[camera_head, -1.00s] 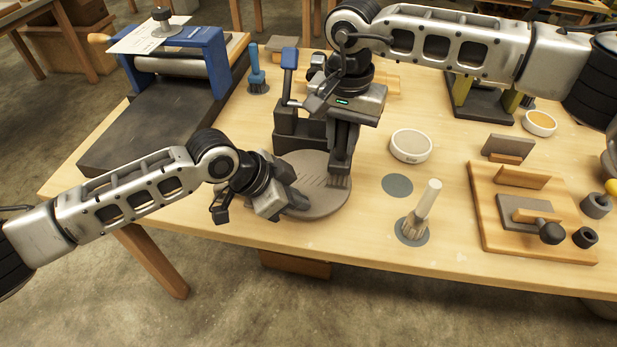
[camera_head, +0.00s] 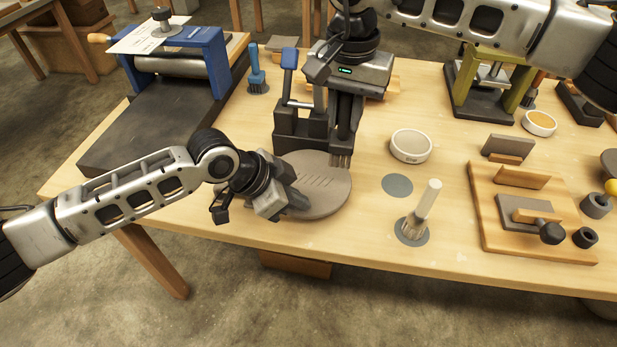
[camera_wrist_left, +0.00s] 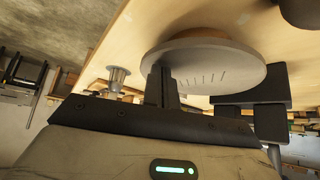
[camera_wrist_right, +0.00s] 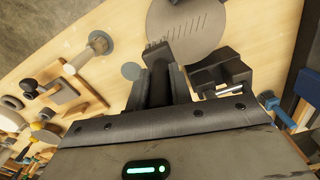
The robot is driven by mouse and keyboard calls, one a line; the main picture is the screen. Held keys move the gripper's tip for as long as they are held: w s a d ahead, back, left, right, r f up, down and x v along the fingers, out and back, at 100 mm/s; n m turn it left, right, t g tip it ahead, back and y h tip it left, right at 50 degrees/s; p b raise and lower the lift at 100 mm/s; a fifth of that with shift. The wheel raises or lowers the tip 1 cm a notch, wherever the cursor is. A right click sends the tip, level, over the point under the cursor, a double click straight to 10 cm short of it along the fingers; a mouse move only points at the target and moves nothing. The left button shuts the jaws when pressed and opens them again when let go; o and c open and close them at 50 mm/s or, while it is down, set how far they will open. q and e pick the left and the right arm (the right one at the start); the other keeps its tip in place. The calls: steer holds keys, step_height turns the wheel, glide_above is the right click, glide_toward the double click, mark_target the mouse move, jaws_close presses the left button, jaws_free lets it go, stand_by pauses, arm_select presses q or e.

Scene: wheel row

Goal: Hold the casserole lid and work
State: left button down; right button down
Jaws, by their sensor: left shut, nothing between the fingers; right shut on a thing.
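The casserole lid (camera_head: 325,200) is a flat grey-brown disc lying near the front edge of the table, with a row of short scored lines on top. It also shows in the left wrist view (camera_wrist_left: 240,70) and right wrist view (camera_wrist_right: 205,40). My left gripper (camera_head: 297,198) is shut and empty, its fingertips at the lid's left front part; whether they press on it is unclear. My right gripper (camera_head: 345,130) is shut on a toothed tool, whose tines (camera_head: 341,160) show below the fingers, over the lid's back right edge. The tool's upper part is hidden by the fingers.
A wooden board (camera_head: 480,215) with tools lies further right. A blue-framed roller press (camera_head: 180,65) stands left.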

arm_select(q)
steer(key=shift+s+a+f, duration=0.1)
steer(key=shift+a+f, duration=0.05)
steer(key=shift+f, duration=0.15)
arm_select(e)
steer(key=shift+r, duration=0.2)
arm_select(q)
steer(key=shift+r+p, duration=0.4)
steer(key=shift+p, duration=0.25)
arm_select(e)
steer(key=shift+w+r, duration=0.1)
steer(key=shift+r, duration=0.25)
arm_select(q)
steer(key=shift+r, duration=0.25)
arm_select(e)
steer(key=shift+r, duration=0.15)
arm_select(q)
steer(key=c, duration=1.6)
jaws_free()
steer(key=shift+r, duration=0.1)
steer(key=shift+c, duration=0.2)
